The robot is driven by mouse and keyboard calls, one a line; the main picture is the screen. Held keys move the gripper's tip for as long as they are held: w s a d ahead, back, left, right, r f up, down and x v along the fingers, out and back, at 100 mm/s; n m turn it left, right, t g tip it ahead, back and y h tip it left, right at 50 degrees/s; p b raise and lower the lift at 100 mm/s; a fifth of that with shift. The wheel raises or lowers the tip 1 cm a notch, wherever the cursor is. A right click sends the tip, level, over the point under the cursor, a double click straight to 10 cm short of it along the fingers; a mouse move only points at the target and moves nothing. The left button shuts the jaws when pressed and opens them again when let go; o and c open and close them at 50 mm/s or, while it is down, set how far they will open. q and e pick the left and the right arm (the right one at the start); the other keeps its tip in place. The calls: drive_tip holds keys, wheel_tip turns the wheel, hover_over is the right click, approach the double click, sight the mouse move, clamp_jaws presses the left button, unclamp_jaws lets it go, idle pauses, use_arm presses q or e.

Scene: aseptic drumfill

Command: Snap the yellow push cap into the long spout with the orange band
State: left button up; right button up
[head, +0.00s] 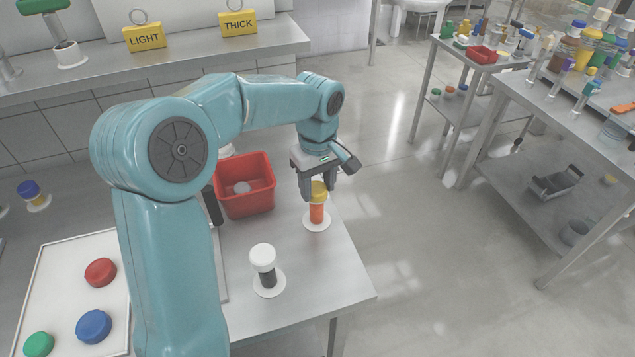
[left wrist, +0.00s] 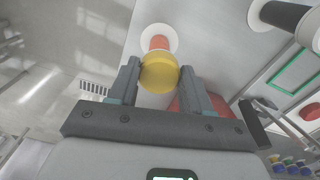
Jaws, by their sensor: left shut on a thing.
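The yellow push cap (head: 319,188) is between the fingers of my left gripper (head: 318,191), which is shut on it. The spout with the orange band (head: 316,213) stands upright on a white round flange, directly under the cap near the table's right edge. In the left wrist view the yellow cap (left wrist: 159,74) lies between the fingertips and overlaps the orange band (left wrist: 158,42). I cannot tell whether the cap is seated in the spout or just over it. My right gripper is not in view.
A red bin (head: 246,190) stands just left of the spout. A dark-banded spout with a white cap (head: 263,257) stands nearer the front. A white tray (head: 52,262) at left holds red, blue and green caps. The steel table (head: 325,268) is clear at front right.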

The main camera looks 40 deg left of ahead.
sight(318, 189)
use_arm(q)
drive_tip(key=shift+f, duration=0.1)
drive_tip(key=o, duration=1.1)
wheel_tip(318, 189, up, 16)
drive_tip(key=shift+r+p, duration=0.2)
drive_tip(key=shift+p, duration=0.95)
